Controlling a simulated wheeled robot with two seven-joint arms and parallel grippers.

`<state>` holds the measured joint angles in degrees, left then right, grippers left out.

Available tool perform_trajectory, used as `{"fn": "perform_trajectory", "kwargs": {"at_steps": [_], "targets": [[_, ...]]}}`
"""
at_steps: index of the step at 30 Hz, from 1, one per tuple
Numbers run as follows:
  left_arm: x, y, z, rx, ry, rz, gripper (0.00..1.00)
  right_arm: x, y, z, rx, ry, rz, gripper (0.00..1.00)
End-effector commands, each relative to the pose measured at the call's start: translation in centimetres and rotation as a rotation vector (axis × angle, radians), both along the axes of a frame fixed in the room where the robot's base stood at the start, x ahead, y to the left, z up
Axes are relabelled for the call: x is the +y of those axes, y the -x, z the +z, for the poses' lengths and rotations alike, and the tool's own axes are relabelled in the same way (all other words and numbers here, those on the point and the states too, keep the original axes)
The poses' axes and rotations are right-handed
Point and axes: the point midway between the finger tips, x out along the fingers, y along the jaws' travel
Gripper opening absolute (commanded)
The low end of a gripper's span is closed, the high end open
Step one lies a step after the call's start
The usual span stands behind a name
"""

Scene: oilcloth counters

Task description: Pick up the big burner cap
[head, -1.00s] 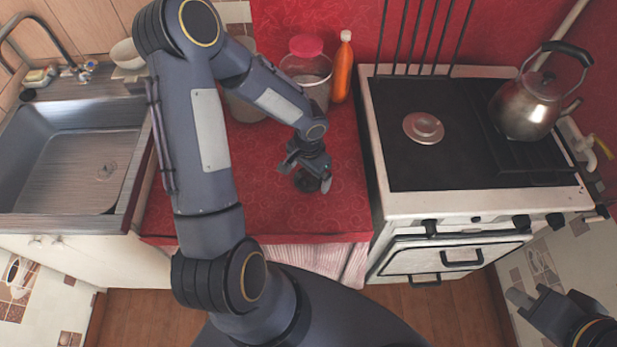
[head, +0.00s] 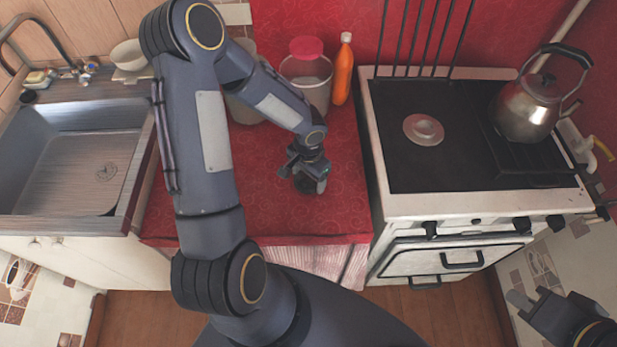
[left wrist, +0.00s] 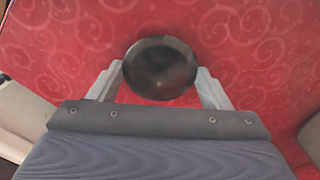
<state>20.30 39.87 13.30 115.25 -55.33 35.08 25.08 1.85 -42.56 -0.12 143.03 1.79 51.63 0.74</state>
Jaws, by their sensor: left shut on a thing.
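The big burner cap (left wrist: 160,67) is a dark round disc. In the left wrist view it sits between the two fingertips of my left gripper (left wrist: 163,78), which touch it on both sides. In the head view the cap (head: 306,187) shows as a dark shape just under my left gripper (head: 309,180), low over the red counter; the gripper partly hides it. I cannot tell whether the cap still touches the counter. My right gripper (head: 530,301) is at the lower right, away from the counters, with its fingers apart and nothing seen between them.
A jar with a pink lid (head: 306,75) and an orange bottle (head: 343,70) stand at the back of the red counter (head: 250,205). The stove (head: 430,170) with a metal kettle (head: 527,108) is to the right, the sink (head: 80,160) to the left.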

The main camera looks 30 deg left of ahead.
Motion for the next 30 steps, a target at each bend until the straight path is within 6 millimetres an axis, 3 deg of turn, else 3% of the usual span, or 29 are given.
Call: {"fn": "perform_trajectory", "kwargs": {"at_steps": [5,8,16,24,30], "targets": [[0.0,-0.1,1.1,-0.005,-0.001,0.001,0.48,0.0,0.0,-0.3,0.000,0.000,0.000,0.00],[0.0,-0.2,2.8,-0.010,-0.002,0.000,0.48,0.0,0.0,-0.6,0.000,0.000,0.000,0.00],[-4.7,2.0,9.0,-0.009,-0.001,-0.007,0.48,0.0,0.0,-1.5,0.000,0.000,0.000,0.00],[-10.4,4.6,11.6,-0.004,0.001,-0.007,0.48,0.0,0.0,-3.0,0.000,0.000,0.000,0.00],[-12.2,5.2,12.4,0.000,0.003,0.006,0.48,0.0,0.0,-3.3,0.000,0.000,0.000,0.00]]}}
